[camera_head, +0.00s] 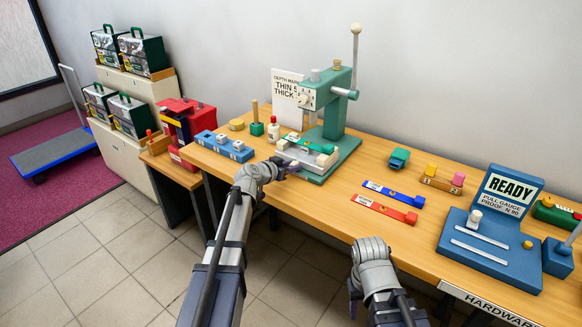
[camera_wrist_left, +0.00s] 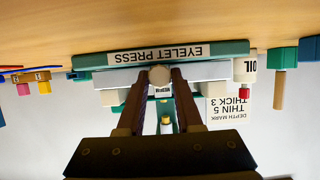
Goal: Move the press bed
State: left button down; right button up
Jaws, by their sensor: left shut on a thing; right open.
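The green eyelet press (camera_head: 338,128) stands on the wooden table against the wall, its lever ending in a pale ball. Its light grey press bed (camera_head: 301,157) lies low on the green base at the front. My left gripper (camera_head: 285,170) is at the front of the bed. In the left wrist view, which is upside down, my left gripper (camera_wrist_left: 160,88) is shut on the round pale knob (camera_wrist_left: 159,76) at the front of the press bed (camera_wrist_left: 112,77). My right gripper (camera_head: 353,298) is open and apart from the press, at the table's front edge; its fingertips are partly hidden.
A depth-mark card (camera_head: 286,92) stands behind the press. A blue block (camera_head: 224,147) and an oil bottle (camera_head: 273,130) are on its left. Blue (camera_head: 393,193) and red (camera_head: 384,208) strips lie to its right. A READY gauge (camera_head: 490,235) stands at the right.

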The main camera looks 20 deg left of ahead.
aim_at(296, 161)
pick_arm(q)
jog(key=w, duration=0.2)
jog(key=w+d, duration=0.1)
jog(key=shift+w+d, duration=0.15)
jog(key=shift+w, duration=0.2)
jog(key=shift+s, duration=0.1)
jog(key=c, duration=0.6)
grip_release()
jog(key=shift+o, duration=0.2)
jog(key=p+v, duration=0.3)
jog(key=v, duration=0.4)
jog(key=shift+r, duration=0.1)
jog(key=shift+s+r, duration=0.15)
jog(key=shift+s, duration=0.2)
